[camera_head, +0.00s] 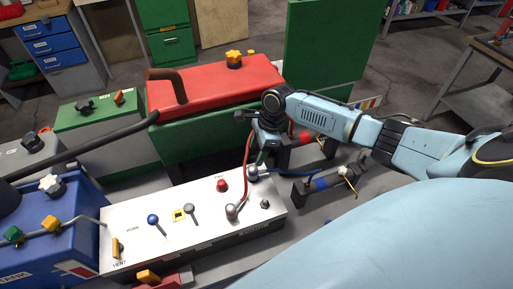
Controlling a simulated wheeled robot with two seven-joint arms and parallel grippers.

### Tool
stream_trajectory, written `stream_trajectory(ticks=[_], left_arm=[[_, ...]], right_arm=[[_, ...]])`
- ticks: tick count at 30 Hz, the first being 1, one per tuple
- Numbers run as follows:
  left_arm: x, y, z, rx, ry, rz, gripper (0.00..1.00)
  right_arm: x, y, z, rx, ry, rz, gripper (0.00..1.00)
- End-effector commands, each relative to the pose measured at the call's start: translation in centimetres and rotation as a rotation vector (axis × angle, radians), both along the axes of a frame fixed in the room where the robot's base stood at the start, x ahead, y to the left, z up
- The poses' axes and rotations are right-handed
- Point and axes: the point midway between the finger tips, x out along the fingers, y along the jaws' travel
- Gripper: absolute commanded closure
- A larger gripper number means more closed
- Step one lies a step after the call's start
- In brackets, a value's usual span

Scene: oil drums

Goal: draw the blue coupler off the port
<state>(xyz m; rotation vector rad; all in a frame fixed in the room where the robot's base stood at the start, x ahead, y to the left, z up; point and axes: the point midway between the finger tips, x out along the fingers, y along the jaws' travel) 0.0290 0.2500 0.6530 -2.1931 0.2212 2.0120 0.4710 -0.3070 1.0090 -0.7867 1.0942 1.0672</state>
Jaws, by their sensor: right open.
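The blue coupler (320,184) shows as a blue band on a short dark fitting, right of the white control box (190,222). My right gripper (261,157) points down over the back right corner of the box, open, close to the grey elbow and left of the blue coupler. Contact with the elbow cannot be told. My left gripper is not in view.
A red-banded fitting (302,138) lies behind the blue coupler, and a red hose (247,155) arches beside my right gripper. Levers and knobs stand on the box. A red-lidded green case (215,87) stands behind it, a blue container (45,235) at left.

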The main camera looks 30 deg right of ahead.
Motion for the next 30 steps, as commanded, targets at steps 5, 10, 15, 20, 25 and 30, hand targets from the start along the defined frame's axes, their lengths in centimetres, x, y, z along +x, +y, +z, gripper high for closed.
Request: stream_trajectory(ticks=[5, 10, 15, 20, 25, 30], left_arm=[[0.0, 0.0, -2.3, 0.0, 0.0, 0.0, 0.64], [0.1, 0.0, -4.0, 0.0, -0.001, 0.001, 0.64], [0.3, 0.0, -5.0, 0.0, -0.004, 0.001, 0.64], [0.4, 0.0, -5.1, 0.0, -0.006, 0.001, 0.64], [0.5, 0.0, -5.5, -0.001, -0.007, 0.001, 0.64], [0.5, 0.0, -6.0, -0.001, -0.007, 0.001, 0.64]], right_arm=[[0.0, -0.2, -1.7, 0.0, -0.001, 0.001, 0.45], [-0.1, -0.4, -3.0, 0.0, -0.001, 0.001, 0.45], [-0.1, -0.3, -4.1, 0.001, 0.001, 0.0, 0.45], [0.1, 0.2, -5.5, 0.001, 0.001, -0.001, 0.45], [0.2, 0.7, -7.1, 0.003, 0.0, -0.001, 0.45], [0.4, 1.1, -8.6, 0.002, 0.0, -0.001, 0.45]])
